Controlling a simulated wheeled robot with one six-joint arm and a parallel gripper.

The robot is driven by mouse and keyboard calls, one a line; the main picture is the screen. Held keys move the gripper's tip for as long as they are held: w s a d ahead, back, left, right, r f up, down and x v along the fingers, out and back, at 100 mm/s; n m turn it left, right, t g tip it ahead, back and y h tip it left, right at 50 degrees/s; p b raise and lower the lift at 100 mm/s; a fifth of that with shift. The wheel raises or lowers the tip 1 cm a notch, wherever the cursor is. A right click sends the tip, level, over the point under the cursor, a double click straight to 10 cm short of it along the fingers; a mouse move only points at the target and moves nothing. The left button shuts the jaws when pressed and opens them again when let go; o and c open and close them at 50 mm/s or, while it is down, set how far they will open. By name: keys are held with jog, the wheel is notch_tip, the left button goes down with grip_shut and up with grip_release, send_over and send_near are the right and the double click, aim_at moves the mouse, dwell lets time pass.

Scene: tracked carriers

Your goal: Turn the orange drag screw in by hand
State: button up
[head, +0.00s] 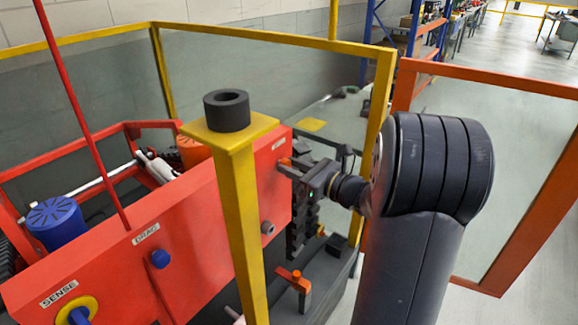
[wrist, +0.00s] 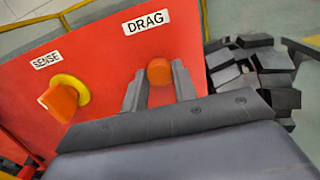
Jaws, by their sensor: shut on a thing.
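The orange drag screw (wrist: 159,71) is a rounded orange knob on a red panel (wrist: 105,50), below a white DRAG label (wrist: 146,22) in the wrist view. My gripper (wrist: 160,85) has one grey finger on each side of the screw and is shut on it.
An orange SENSE knob (wrist: 58,102) in a yellow ring is left of the screw. The machine's near face has a blue DRAG knob (head: 160,259) and blue SENSE knob (head: 79,316). A yellow post (head: 243,220) stands before it. Dark track links (wrist: 265,70) hang to the right.

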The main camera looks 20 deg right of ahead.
jog(key=shift+r+m+p, duration=0.25)
jog(key=shift+m+p, duration=0.25)
jog(key=shift+p, duration=0.6)
jog(key=shift+c, duration=0.2)
jog(key=m+p, duration=0.5)
jog(key=p, duration=0.2)
jog(key=shift+m, duration=0.3)
jog(key=m+p, duration=0.2)
jog(key=p, duration=0.1)
jog(key=shift+m, duration=0.3)
jog(key=shift+f, duration=0.3)
jog(key=shift+m, duration=0.3)
jog(key=shift+r+m+p, duration=0.3)
jog(key=shift+m+p, duration=0.3)
jog(key=shift+p, duration=0.6)
jog(key=m+p, duration=0.4)
jog(key=shift+p, duration=0.35)
jog(key=m+p, duration=0.2)
jog(key=shift+m, duration=0.3)
jog(key=shift+f+m+p, duration=0.3)
jog(key=shift+m+p, duration=0.2)
jog(key=shift+m, duration=0.4)
